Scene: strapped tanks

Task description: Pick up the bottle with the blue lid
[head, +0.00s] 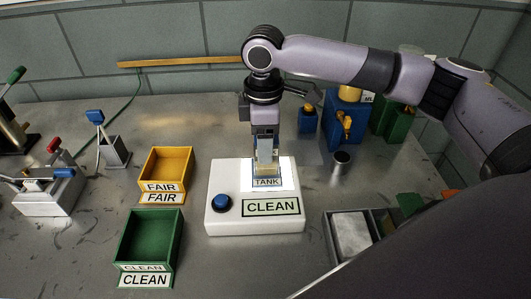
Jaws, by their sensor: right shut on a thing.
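My right gripper (266,160) points straight down over a white box (225,180) with a screen reading CLEAN. It is shut on a small tank (267,182) labelled TANK, which stands upright at the box's back middle. The gripper covers the tank's upper part, so I cannot see its lid or its colour. I cannot make out a bottle with a blue lid for certain. A small blue container (308,122) and a larger blue one (343,120) with yellow fittings stand behind, to the right. My left gripper is not in view.
A yellow bin (166,169) marked FAIR and a green bin (150,240) marked CLEAN stand left of the box. The box has a blue button (222,203). A metal cup (341,163), green containers (399,122) and a grey tray (351,237) are right. A lever device (48,190) is far left.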

